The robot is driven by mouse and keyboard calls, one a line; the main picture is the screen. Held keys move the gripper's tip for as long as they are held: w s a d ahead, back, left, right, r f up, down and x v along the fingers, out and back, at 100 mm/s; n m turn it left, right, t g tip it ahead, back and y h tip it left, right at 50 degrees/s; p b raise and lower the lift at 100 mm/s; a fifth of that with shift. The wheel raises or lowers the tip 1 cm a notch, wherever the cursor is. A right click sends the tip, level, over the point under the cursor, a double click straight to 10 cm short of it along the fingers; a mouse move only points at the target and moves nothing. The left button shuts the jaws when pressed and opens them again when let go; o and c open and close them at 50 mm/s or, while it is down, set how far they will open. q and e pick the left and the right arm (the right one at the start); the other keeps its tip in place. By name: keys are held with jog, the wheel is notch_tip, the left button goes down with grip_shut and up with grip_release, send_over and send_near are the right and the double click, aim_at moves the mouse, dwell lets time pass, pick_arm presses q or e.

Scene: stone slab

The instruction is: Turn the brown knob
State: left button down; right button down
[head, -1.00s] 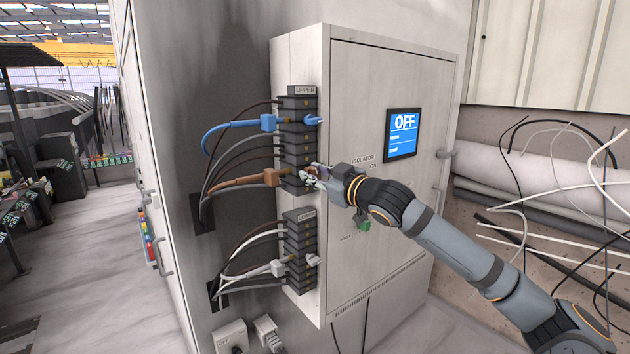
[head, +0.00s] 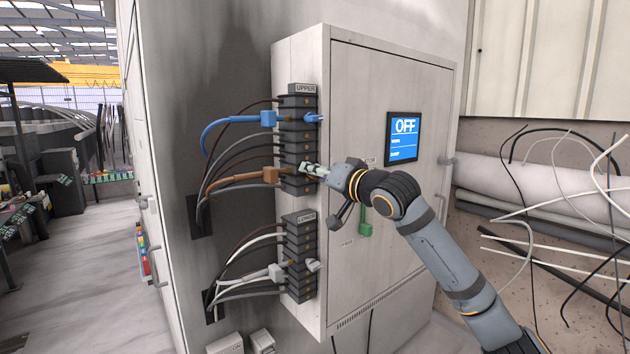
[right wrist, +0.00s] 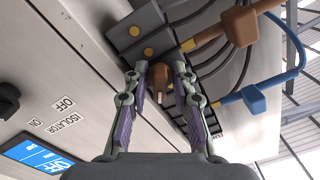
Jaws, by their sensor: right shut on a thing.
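The brown knob (right wrist: 160,76) shows in the right wrist view between the two fingers of my right gripper (right wrist: 159,72), at the end of a dark terminal block. My right gripper is shut on it, one finger on each side. In the head view my right gripper (head: 309,168) reaches from the right to the upper terminal column (head: 299,128), level with the brown plug (head: 270,175); its fingers mostly hide the knob there. The knob's exact angle is hard to tell. My left gripper is in neither view now.
The blue plug (head: 268,118) sits above the brown one, with several loose cables at the left. The screen (head: 403,137) reads OFF. A green part (head: 365,229) hangs below my right wrist on the cabinet (head: 390,85). A lower terminal column (head: 300,250) stands beneath.

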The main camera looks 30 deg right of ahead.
jog(key=m+b, duration=0.2)
jog(key=m, duration=0.3)
jog(key=shift+b, duration=0.4)
jog(key=shift+m+b, duration=0.8)
jog(key=shift+m, duration=1.2)
jog(key=c, duration=1.4)
grip_release()
